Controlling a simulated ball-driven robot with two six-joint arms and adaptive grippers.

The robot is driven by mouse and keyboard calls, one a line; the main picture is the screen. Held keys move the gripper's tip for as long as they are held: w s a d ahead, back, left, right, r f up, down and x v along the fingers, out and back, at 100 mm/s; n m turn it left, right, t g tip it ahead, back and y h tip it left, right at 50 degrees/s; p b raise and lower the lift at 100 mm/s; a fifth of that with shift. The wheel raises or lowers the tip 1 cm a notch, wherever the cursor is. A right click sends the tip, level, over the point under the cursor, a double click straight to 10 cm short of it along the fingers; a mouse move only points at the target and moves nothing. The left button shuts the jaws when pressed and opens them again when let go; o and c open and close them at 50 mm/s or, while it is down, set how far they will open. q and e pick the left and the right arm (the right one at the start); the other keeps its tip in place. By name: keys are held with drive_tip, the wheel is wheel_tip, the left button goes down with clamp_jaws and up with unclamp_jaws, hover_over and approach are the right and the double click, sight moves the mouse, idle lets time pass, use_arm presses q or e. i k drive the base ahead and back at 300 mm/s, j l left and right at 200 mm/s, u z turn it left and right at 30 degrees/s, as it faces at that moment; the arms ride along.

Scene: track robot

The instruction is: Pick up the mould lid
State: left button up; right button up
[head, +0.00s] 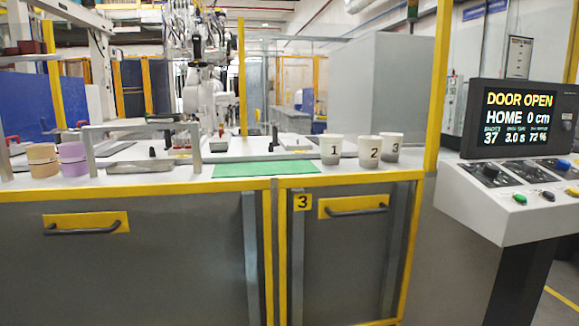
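I cannot tell for certain which thing is the mould lid. A flat grey metal piece (140,166) lies on the white worktop (203,180), under a grey frame at the left of the head view. A low grey block (294,141) lies further back, near the middle. Neither of my grippers shows in the head view.
A green mat (265,168) lies at the worktop's front. Cups numbered 1 (331,149), 2 (370,152) and 3 (391,147) stand right of it. Tan (43,160) and purple (73,160) round pots stand left. A console screen (517,120) at right reads DOOR OPEN. Yellow posts flank the opening.

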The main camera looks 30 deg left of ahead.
sight(220, 140)
drive_tip(key=j+u, duration=0.1)
drive_tip(key=u, duration=1.15)
drive_tip(key=i+l, duration=0.2)
drive_tip(key=l, duration=0.15)
drive_tip(key=i+l, duration=0.25)
